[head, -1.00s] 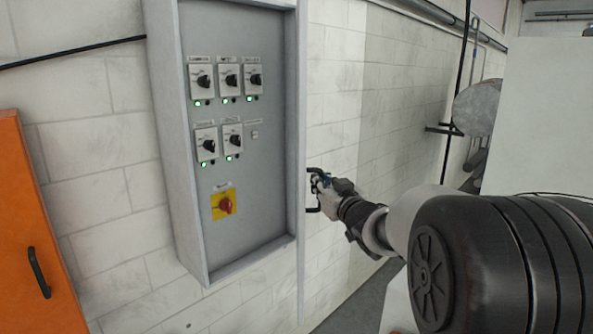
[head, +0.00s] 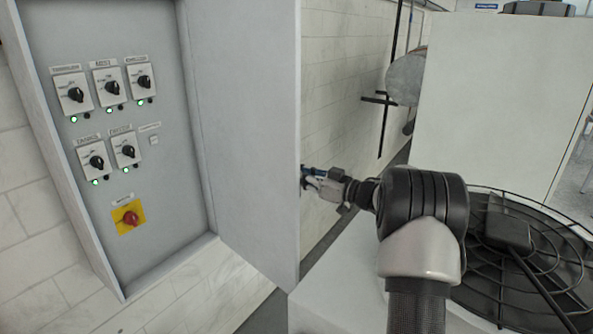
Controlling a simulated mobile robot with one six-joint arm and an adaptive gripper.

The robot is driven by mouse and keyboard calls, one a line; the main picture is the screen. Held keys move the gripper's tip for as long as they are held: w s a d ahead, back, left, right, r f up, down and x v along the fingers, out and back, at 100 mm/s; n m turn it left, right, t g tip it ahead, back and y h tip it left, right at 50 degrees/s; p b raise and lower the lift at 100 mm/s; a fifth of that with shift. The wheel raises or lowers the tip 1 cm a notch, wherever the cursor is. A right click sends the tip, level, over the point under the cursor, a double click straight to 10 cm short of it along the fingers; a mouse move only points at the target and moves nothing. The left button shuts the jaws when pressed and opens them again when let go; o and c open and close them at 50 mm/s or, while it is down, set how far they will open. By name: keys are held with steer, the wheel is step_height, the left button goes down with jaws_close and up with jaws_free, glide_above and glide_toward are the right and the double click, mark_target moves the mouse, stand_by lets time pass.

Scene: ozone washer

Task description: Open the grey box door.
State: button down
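The grey box (head: 178,135) is on the wall at left, with rotary switches and a red knob on a yellow plate inside. Its door (head: 245,130) stands wide open, swung out to the right with its inner face towards me. My gripper (head: 308,182) is at the door's free edge, on the outer side. The door edge hides part of the fingertips and most of the handle, so I cannot see how the fingers sit on the handle.
A white block (head: 510,100) stands at right, behind my arm. A round black wire guard (head: 535,255) lies at lower right. A white surface (head: 335,290) is below my gripper. The tiled wall runs back behind the door.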

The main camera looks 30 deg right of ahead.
steer(key=shift+d+f, duration=0.25)
steer(key=shift+d, duration=0.2)
steer(key=shift+a, duration=0.1)
steer(key=c, duration=2.1)
jaws_free()
steer(key=shift+o, duration=0.8)
steer(key=shift+s+d+r, duration=0.1)
steer(key=shift+d+r, duration=0.1)
steer(key=shift+a, duration=0.15)
steer(key=v, duration=1.2)
